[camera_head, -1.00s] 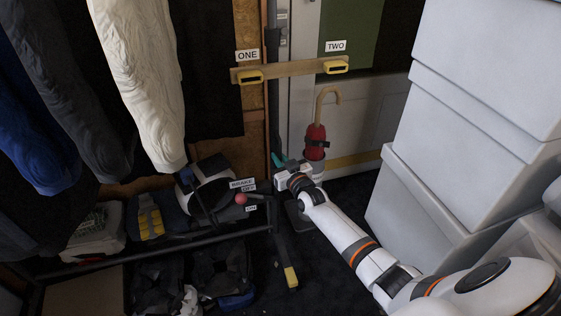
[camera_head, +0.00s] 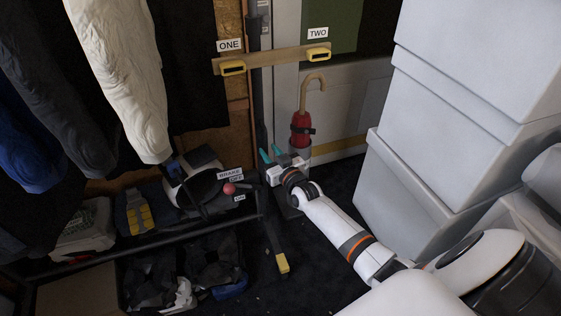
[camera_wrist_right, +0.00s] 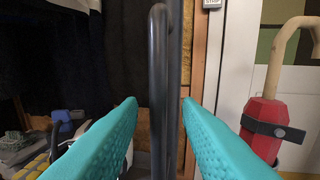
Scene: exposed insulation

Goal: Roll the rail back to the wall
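The rail's dark upright post (camera_head: 256,80) stands in front of the wall, with coats hanging at left and a yellow-tipped foot (camera_head: 283,264) on the floor. In the right wrist view the post (camera_wrist_right: 176,60) and a curved dark handle (camera_wrist_right: 157,85) beside it line up with the gap between my fingers. My right gripper (camera_head: 271,152) is open, its teal fingers apart and pointing at the post; I see no clear contact. The brake's red knob (camera_head: 229,188) sits by the OFF label (camera_head: 236,180), above ON. My left gripper is not in view.
A wooden bar (camera_head: 275,59) with yellow brackets under labels ONE and TWO crosses the wall. A red umbrella (camera_head: 301,125) stands in a holder right of the post. Stacked grey boxes (camera_head: 440,130) block the right.

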